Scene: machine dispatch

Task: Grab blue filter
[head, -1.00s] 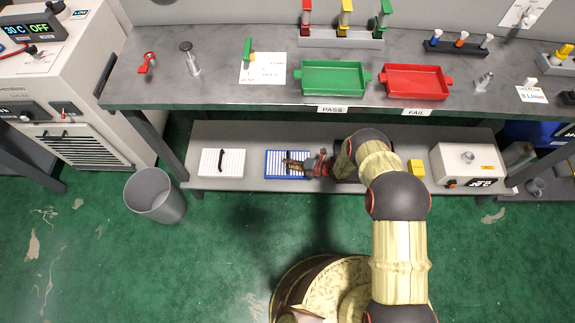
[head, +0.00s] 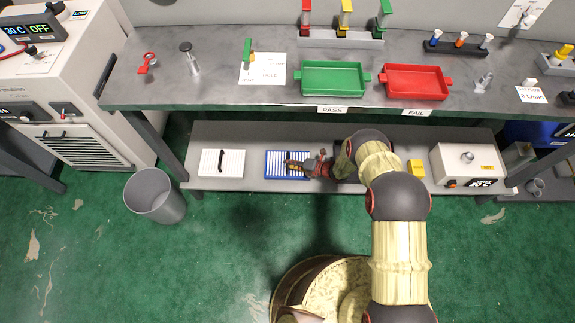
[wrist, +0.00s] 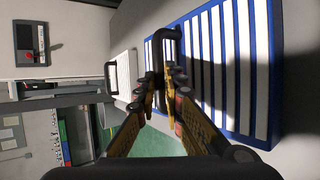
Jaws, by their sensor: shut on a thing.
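The blue filter (head: 274,170) is a flat panel with a blue frame and white slats, lying on the lower shelf under the workbench. It fills the right of the wrist view (wrist: 218,129). My gripper (head: 290,165) reaches over its right half in the head view and hides part of it. In the wrist view my gripper (wrist: 160,80) has its fingers closed on the dark handle (wrist: 170,33) of the blue filter. A white filter (head: 213,163) with a black handle lies to its left, also seen in the wrist view (wrist: 126,75).
The lower shelf (head: 258,135) has a yellow block (head: 416,166) and a white box (head: 465,165) to the right. The workbench (head: 225,85) with green tray (head: 333,78) and red tray (head: 414,83) overhangs behind. A grey bin (head: 155,196) stands front left.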

